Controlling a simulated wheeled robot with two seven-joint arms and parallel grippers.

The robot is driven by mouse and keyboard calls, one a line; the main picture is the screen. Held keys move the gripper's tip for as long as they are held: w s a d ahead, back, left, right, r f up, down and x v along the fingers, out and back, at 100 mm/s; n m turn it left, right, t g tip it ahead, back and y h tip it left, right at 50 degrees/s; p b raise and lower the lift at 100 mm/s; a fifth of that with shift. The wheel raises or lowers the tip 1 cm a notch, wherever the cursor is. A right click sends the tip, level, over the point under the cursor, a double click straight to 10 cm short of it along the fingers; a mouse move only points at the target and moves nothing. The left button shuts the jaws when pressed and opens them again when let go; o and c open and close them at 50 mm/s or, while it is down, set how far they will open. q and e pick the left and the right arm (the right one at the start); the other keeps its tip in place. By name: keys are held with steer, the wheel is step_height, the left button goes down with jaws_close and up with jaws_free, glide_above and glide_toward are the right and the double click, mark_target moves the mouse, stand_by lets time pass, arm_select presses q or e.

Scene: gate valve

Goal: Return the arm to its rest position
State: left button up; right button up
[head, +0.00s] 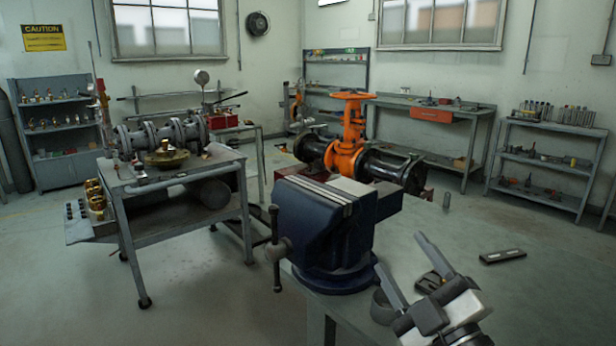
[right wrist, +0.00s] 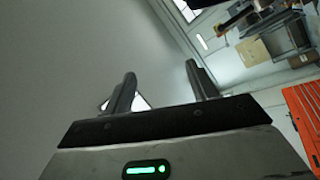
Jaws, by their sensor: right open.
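My right gripper (head: 412,275) is at the lower right of the head view, over the grey workbench (head: 470,235). Its two fingers are apart and nothing is between them. In the right wrist view its fingers (right wrist: 160,90) also stand apart, with pale wall or ceiling behind them. My left gripper is not in view. The orange gate valve (head: 349,145) stands upright behind the bench, with black pipe on both sides. My right gripper is well apart from it.
A dark blue vise (head: 325,225) stands on the bench left of my right gripper. A dark flat piece (head: 502,256) lies on the bench to the right. A wheeled cart (head: 170,182) with pipe fittings stands at left. Open floor (head: 200,285) lies between cart and bench.

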steer(key=s+d+f+m+g+h, duration=0.35)
steer(key=f+m+h, duration=0.2)
steer(key=f, duration=0.25)
steer(key=s+d+f+m+g+h, duration=0.35)
steer(key=d+f+m, duration=0.2)
steer(key=f, duration=0.25)
steer(key=s+a+f+m+g+y, duration=0.1)
steer(key=s+f+g, duration=0.45)
steer(key=s, duration=0.25)
steer(key=s+a+f+m+g+y, duration=0.1)
steer(key=s+a+f+g, duration=0.1)
steer(key=s+f+g, duration=0.55)
steer(key=w+a+f+t+y, duration=0.2)
steer(key=w+a+t, duration=0.3)
steer(key=t, duration=0.4)
steer(key=shift+a+f+t+y, duration=0.3)
steer(key=shift+f+t, duration=0.1)
steer(key=shift+f, duration=0.3)
